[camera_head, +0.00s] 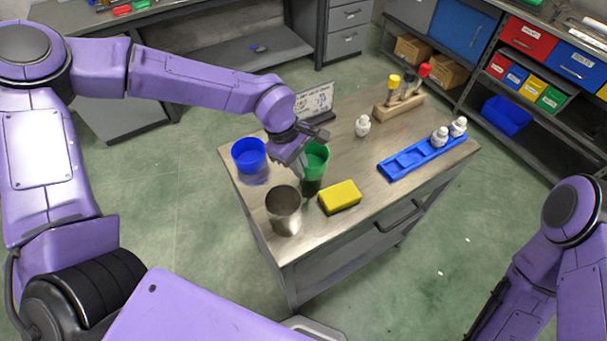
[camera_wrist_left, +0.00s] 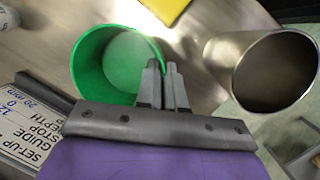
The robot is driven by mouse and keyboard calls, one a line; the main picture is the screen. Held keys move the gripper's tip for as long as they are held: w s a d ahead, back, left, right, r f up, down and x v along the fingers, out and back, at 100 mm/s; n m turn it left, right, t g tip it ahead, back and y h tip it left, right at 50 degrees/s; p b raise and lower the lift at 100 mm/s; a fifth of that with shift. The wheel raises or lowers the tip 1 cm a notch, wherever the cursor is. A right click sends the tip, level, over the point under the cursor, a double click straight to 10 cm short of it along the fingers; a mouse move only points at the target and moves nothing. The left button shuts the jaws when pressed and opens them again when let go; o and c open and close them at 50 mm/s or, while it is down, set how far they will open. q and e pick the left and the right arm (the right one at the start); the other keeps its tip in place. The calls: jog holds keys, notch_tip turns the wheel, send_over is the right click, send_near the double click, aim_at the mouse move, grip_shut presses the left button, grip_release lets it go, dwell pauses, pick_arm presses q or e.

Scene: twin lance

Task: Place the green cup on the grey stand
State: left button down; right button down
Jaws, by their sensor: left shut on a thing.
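The green cup (camera_head: 316,160) is upright near the left part of the workbench, between the blue cup and the yellow block. It also shows in the left wrist view (camera_wrist_left: 92,70), open and empty inside. My left gripper (camera_head: 302,158) is shut on the cup's rim; its two fingers (camera_wrist_left: 163,88) are close together over the near wall. A dark green patch shows under the cup; I cannot tell if the cup touches the bench. A grey metal cylinder (camera_head: 283,222) with a dark top stands nearby; I cannot tell if it is the grey stand. My right gripper is not in view.
A blue cup (camera_head: 249,155) and a yellow block (camera_head: 340,196) are close by. A sign (camera_head: 316,101) stands behind. A white bottle (camera_head: 362,126), a wooden rack (camera_head: 398,104) and a blue tray (camera_head: 405,163) are to the right. The bench's front right is clear.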

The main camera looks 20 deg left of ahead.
pick_arm(q)
notch_tip(320, 180, down, 4)
jog(key=shift+w+f+p, duration=0.15)
jog(key=shift+f+p, duration=0.1)
jog(key=shift+p, duration=0.05)
jog(key=shift+f, duration=0.3)
jog(key=c, duration=1.3)
grip_release()
jog(key=shift+o, duration=0.2)
jog(key=b+v, duration=0.2)
jog(key=v, duration=1)
jog(key=shift+r, duration=0.15)
